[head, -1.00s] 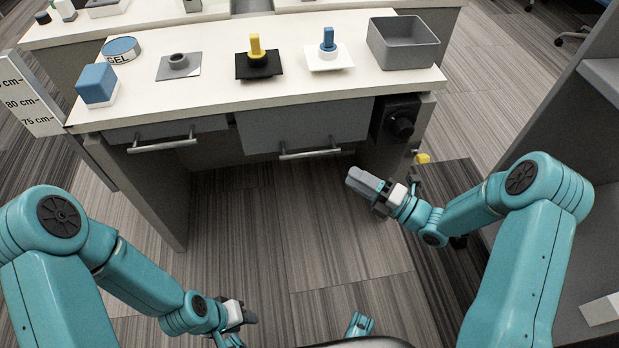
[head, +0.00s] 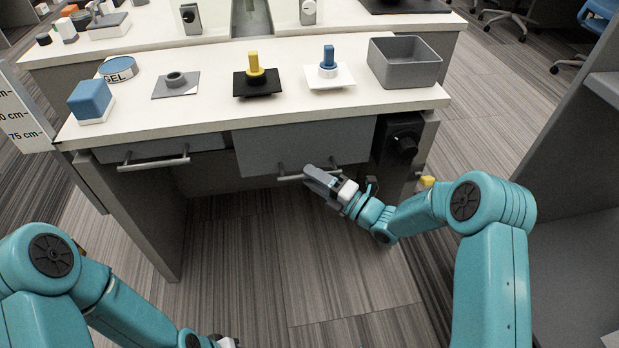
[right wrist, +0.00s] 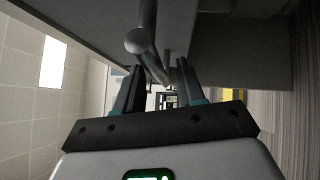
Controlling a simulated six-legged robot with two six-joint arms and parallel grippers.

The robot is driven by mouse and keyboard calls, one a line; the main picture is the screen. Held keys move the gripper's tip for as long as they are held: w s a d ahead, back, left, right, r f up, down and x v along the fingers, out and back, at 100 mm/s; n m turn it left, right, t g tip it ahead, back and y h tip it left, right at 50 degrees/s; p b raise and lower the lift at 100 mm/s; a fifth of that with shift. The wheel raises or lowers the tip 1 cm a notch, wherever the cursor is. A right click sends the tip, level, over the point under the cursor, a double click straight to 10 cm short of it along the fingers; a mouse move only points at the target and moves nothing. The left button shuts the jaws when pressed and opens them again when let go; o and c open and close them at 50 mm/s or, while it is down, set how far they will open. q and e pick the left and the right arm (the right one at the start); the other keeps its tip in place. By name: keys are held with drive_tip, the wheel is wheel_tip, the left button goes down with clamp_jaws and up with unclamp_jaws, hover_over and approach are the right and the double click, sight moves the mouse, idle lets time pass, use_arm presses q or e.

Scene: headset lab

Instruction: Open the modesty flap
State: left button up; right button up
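The modesty flap (head: 300,142) is a grey panel hanging under the front edge of the white desk, and it looks closed. Its bar handle (head: 290,177) runs along its lower edge. My right gripper (head: 312,176) is at this handle and covers its right part. In the right wrist view, its two fingers (right wrist: 160,76) stand apart and the handle bar (right wrist: 146,30) runs in between their tips; contact cannot be told. My left gripper (head: 224,342) is at the bottom edge of the head view, mostly cut off.
A drawer front with a handle (head: 155,163) is left of the flap, and a black knob (head: 405,145) is to its right. On the desk (head: 215,105) are a blue block (head: 91,99), several fixtures and a grey bin (head: 403,64). A shelf unit (head: 570,150) stands at right.

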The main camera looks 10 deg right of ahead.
drive_tip(key=shift+x, duration=0.75)
clamp_jaws()
drive_tip(key=shift+r, duration=0.1)
drive_tip(key=s+r+m+g+h+p, duration=0.3)
drive_tip(key=s+r+m+g+p, duration=0.1)
drive_tip(key=p, duration=0.5)
drive_tip(key=shift+s+r+m+p, duration=0.35)
drive_tip(key=shift+s+r+m, duration=0.25)
drive_tip(key=shift+s+r, duration=0.5)
drive_tip(key=shift+s+f, duration=0.15)
drive_tip(key=shift+f, duration=0.05)
